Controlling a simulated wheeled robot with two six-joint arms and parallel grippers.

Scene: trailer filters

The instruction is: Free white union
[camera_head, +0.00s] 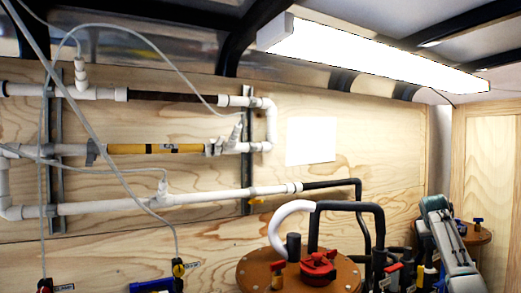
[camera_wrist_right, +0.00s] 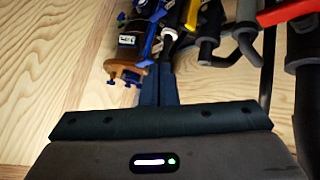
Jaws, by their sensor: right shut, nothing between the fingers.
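White pipework with several joining fittings runs along the wooden wall in the head view. A white union-like collar (camera_head: 293,188) sits where the lower white pipe meets a black pipe. Another white collar (camera_head: 121,94) joins the upper white pipe to a dark brown pipe. I cannot tell which fitting is the white union. My right gripper (camera_wrist_right: 158,70) shows in the right wrist view, its dark fingers together and empty. The fingertips are near blue and yellow-handled parts, and I cannot tell if they touch. My left gripper is out of view.
A brown round lid with a red-handled valve (camera_head: 318,266) stands at the front centre, under black and white pipes. Thin grey hoses hang across the left. In the wrist view, a red handle (camera_wrist_right: 288,12) and black pipes crowd the right; bare wood lies left.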

